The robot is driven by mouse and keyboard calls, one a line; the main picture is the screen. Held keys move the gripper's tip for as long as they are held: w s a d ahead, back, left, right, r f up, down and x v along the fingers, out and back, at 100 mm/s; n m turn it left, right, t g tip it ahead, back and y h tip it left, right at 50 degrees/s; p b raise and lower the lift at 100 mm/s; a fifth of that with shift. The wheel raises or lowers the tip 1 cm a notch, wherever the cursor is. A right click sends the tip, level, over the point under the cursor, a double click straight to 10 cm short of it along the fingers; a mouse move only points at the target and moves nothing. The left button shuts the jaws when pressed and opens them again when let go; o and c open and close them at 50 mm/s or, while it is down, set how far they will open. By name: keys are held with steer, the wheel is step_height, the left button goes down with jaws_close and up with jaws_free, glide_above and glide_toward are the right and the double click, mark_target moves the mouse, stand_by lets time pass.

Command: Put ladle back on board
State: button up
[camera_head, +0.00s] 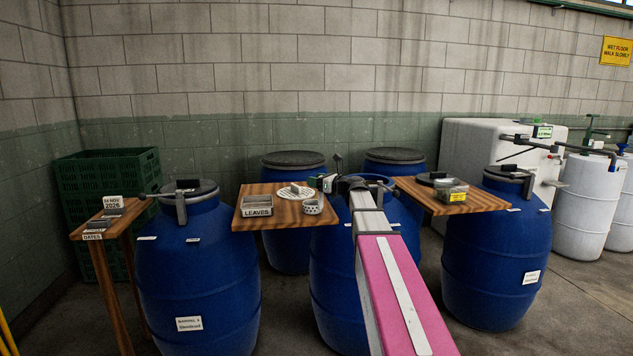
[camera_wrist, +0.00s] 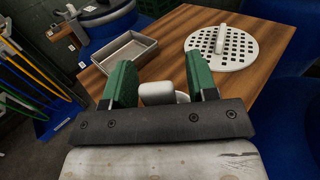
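My gripper (camera_head: 324,184) is over the right part of the middle wooden board (camera_head: 268,221). In the wrist view its two green fingers (camera_wrist: 161,82) stand wide apart. A pale grey rounded block (camera_wrist: 157,93) shows between them, with a gap towards the right finger. I cannot tell whether this block is part of the ladle. Behind it, a white round thing (camera_wrist: 182,97) is mostly hidden. In the head view a small speckled cup (camera_head: 312,206) stands at the board's front right corner. I cannot clearly identify a ladle.
On the board are a grey tray (camera_head: 257,205) labelled LEAVES and a white perforated disc (camera_head: 295,192) with a handle. Blue barrels (camera_head: 195,270) stand around and below. Another wooden board (camera_head: 475,203) on the right holds a container. A narrow stand (camera_head: 110,220) is at left.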

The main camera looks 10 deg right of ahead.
steer(key=v, duration=1.2)
steer(key=shift+r, duration=0.15)
steer(key=s+a+f+n+g+h, duration=0.1)
steer(key=s+a+f+n+g, duration=0.2)
steer(key=f, duration=0.5)
steer(key=s+a+f+n+g+h, duration=0.2)
steer(key=s+a+f+n, duration=0.25)
steer(key=f, duration=0.25)
steer(key=s+a+f+n+g+h, duration=0.1)
steer(key=s+a+f+n+g, duration=0.2)
steer(key=f, duration=0.5)
steer(key=s+f+n+g+h, duration=0.4)
steer(key=s+f+n+h, duration=0.4)
steer(key=s+f+n, duration=0.8)
steer(key=shift+s+d+f+g+h, duration=0.4)
steer(key=shift+s+f, duration=0.05)
steer(key=shift+s, duration=0.35)
